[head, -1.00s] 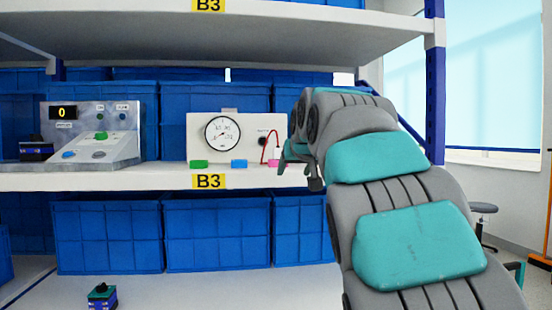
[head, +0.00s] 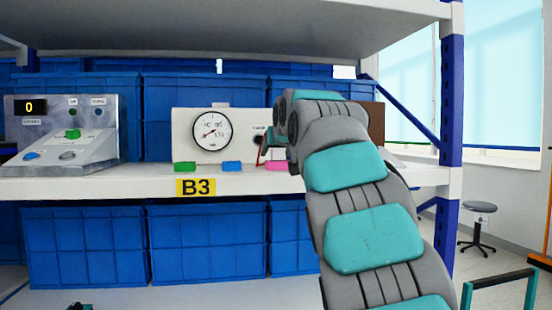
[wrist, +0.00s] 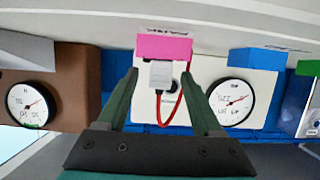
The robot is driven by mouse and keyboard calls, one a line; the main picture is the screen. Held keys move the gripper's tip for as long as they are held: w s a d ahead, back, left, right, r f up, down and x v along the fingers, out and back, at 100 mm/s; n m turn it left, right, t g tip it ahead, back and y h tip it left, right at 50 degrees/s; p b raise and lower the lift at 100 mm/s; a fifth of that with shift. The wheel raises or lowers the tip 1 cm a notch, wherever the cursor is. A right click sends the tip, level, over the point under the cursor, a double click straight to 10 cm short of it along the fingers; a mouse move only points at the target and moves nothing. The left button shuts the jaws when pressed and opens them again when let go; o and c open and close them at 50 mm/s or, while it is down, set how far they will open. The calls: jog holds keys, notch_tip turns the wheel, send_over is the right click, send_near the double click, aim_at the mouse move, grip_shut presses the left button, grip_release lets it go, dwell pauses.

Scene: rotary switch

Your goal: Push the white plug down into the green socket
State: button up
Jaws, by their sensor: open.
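The white plug (wrist: 160,74) is at the pink socket (wrist: 164,47) in the wrist view, with a red cable (wrist: 160,115) looping from it to the gauge box. In the head view my arm hides the plug; the pink socket (head: 279,165) shows in part. The green socket (head: 184,168) is at the shelf's front edge, left of the blue and pink ones; it also shows at the right of the wrist view (wrist: 308,68). My gripper (wrist: 160,73) is open, one finger on each side of the plug, with visible gaps. Whether it touches the plug is not clear.
The blue socket (head: 232,167) lies between green and pink. A white gauge box (head: 185,138) stands behind the sockets. A grey control panel (head: 65,132) is at the left. A brown gauge box (wrist: 68,85) is on the plug's other side. Another shelf (head: 240,30) hangs above.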

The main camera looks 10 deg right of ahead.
aim_at(274, 154)
jog(key=shift+p+x, duration=0.4)
jog(key=shift+x, duration=1.75)
jog(key=shift+r, duration=0.15)
grip_shut()
